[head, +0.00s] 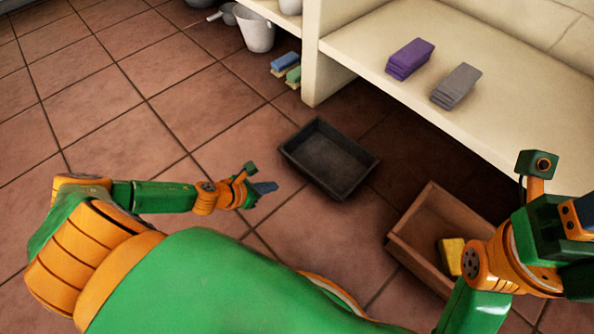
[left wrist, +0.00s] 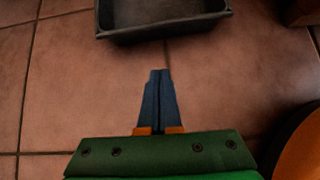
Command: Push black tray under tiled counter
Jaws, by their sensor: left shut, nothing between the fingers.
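The black tray (head: 329,158) lies on the tiled floor in front of the tiled counter (head: 385,60), with its far right corner near the shadow beneath the counter. It looks empty. My left gripper (head: 272,187) is shut and empty, low near the floor, left of the tray and apart from it. In the left wrist view the shut fingers (left wrist: 158,85) point at the near wall of the tray (left wrist: 160,30), with a strip of floor between. My right arm shows at the right of the head view, but its fingertips are not clearly seen.
A wooden crate (head: 400,243) with a yellow sponge (head: 451,256) stands right of the tray. Purple (head: 410,58) and grey (head: 456,86) stacks lie on the counter. The floor at left is clear.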

